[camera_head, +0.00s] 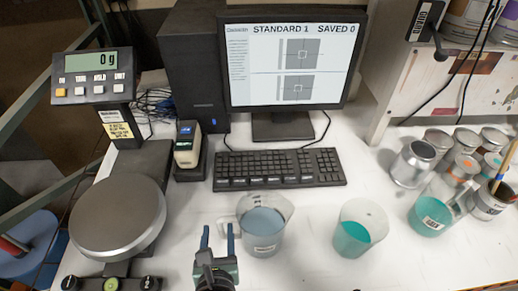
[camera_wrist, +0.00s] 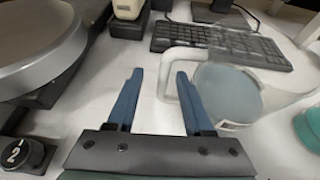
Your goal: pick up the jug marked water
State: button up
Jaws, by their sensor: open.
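A clear jug (camera_head: 265,222) with grey-blue liquid and a small front label too small to read stands on the white table in front of the keyboard. Its handle (camera_head: 227,222) points left, toward my gripper. My gripper (camera_head: 218,238) is open and empty, just left of and nearer than the jug body. In the wrist view, the jug (camera_wrist: 232,92) is right of my gripper (camera_wrist: 159,76). Its handle (camera_wrist: 166,72) shows ahead of the fingertips, partly behind the right finger. Another labelled jug (camera_head: 432,212) holds teal liquid at the right.
A clear beaker (camera_head: 362,224) with teal liquid stands right of the near jug. A scale with a round plate (camera_head: 118,217) is on the left. The keyboard (camera_head: 278,168) and monitor (camera_head: 290,60) are behind. Several cans (camera_head: 413,164) stand at the right.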

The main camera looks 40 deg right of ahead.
jog(key=shift+p+x, duration=0.35)
jog(key=shift+x, duration=2.4)
jog(key=shift+s+d, duration=0.15)
grip_shut()
jog(key=shift+r, duration=0.1)
